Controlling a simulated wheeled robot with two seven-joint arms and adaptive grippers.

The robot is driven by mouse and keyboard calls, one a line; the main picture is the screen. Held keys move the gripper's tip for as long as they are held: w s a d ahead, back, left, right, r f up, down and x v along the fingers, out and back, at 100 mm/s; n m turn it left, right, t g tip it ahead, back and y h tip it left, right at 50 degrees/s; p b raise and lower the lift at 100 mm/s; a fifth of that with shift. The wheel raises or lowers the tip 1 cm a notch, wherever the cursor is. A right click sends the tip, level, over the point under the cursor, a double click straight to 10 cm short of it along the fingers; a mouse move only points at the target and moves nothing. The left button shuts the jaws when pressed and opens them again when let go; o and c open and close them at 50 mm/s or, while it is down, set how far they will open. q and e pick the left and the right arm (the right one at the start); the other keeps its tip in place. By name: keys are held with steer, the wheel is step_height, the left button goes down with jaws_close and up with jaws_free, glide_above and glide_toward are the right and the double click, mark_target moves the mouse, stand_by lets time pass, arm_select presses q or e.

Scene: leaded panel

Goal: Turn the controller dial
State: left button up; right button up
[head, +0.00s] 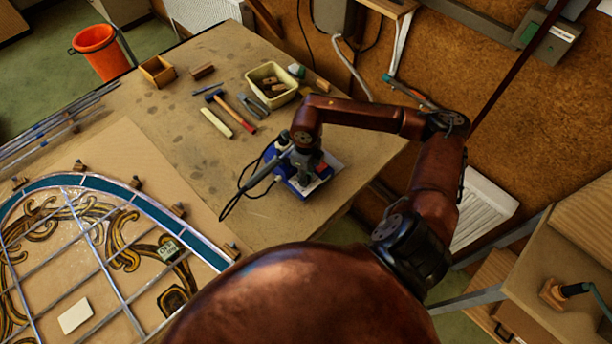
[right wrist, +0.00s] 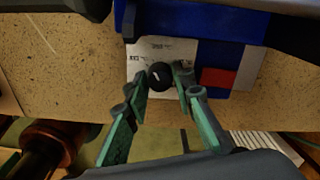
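The controller is a blue box (head: 301,181) near the right edge of the workbench. In the right wrist view its blue body (right wrist: 190,47) fills the top, with a white label plate (right wrist: 150,55) and a red patch. The black round dial (right wrist: 161,75) sits at the lower edge of the plate, with a pale pointer mark. My right gripper (head: 304,168) is low over the controller and hides part of it. In the right wrist view its green-padded fingers (right wrist: 162,82) stand on either side of the dial. I cannot tell whether they touch it. My left gripper is not in view.
A leaded glass panel (head: 85,222) lies at left on the bench (head: 185,125). Behind are a hammer (head: 233,112), pliers (head: 253,105), a cream tub (head: 254,76) and a wooden box (head: 157,72). A black cable (head: 231,200) loops left of the controller. An orange bucket (head: 99,51) stands beyond.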

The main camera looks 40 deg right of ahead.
steer(key=o, duration=0.4)
steer(key=shift+c, duration=0.2)
steer(key=shift+r, duration=0.1)
step_height(320, 180, up, 12)
stand_by(0.8)
